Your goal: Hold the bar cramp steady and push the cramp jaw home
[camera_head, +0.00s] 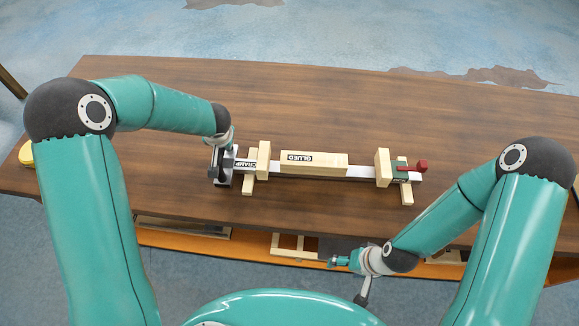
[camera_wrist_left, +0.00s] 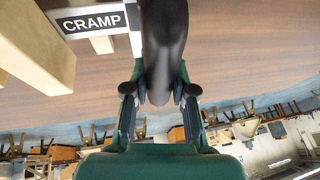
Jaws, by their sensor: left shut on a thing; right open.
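The bar cramp (camera_head: 358,172) lies left to right on the table, a pale metal bar with a CRAMP label at its left end. My left gripper (camera_head: 222,160) is shut on the dark part at that end; the left wrist view shows a dark rounded piece (camera_wrist_left: 164,50) between its fingers (camera_wrist_left: 160,95). At the bar's right end is a green labelled piece (camera_head: 400,171) with a red block (camera_head: 422,165), apparently the cramp jaw. A pale wooden block marked GLUED (camera_head: 325,164) lies along the bar. My right gripper (camera_head: 340,261) is open and empty, low at the table's front edge, away from the jaw.
Upright wooden blocks stand left (camera_head: 264,160) and right (camera_head: 383,167) of the GLUED block. Wooden supports lie under both bar ends. The brown table (camera_head: 330,100) is clear behind and in front of the cramp. Wooden pieces (camera_head: 290,246) sit on an orange shelf below the front edge.

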